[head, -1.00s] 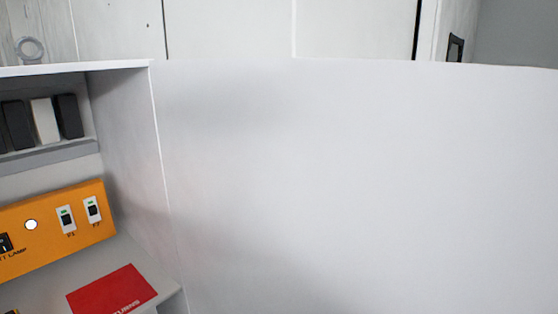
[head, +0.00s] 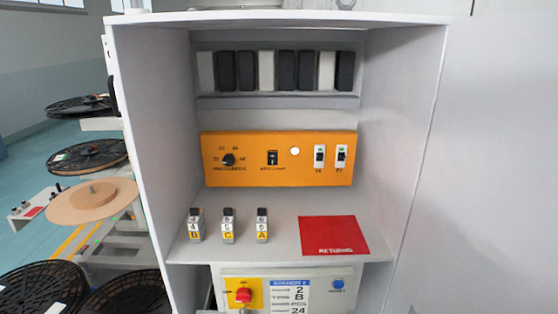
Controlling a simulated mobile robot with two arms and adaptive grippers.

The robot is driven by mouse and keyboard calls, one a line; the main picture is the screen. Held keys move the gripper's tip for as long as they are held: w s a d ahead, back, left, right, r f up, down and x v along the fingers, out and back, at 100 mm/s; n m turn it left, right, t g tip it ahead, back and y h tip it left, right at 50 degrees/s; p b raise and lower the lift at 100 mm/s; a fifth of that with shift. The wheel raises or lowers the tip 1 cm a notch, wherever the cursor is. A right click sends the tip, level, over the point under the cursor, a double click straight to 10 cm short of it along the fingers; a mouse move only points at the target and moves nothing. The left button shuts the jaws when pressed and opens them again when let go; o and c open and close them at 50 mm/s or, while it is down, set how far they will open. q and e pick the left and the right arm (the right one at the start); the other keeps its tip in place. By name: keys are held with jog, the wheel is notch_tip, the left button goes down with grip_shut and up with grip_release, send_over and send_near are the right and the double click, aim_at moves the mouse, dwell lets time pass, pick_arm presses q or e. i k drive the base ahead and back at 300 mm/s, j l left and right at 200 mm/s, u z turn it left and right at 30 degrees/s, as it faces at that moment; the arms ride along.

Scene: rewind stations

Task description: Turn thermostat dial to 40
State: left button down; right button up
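The thermostat dial (head: 229,160) is a small black knob at the left of the orange panel (head: 314,172), inside a white open cabinet. Small markings stand around the knob, too small to read surely, and I cannot tell which one it points to. To its right on the panel are a black switch (head: 272,158), a white round lamp (head: 295,151) and two small white breaker-like switches, (head: 319,156) being the left one. Neither of my grippers shows in the head view.
The cabinet shelf holds three small labelled blocks (head: 228,226) and a red RETURNS mat (head: 334,235). Black and white modules (head: 266,70) line the upper shelf. A lower box (head: 290,290) has a red knob and blue button. Reels (head: 88,157) stand at left. White side walls bound the cabinet.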

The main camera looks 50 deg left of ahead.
aim_at(228, 159)
jog(key=u, duration=1.5)
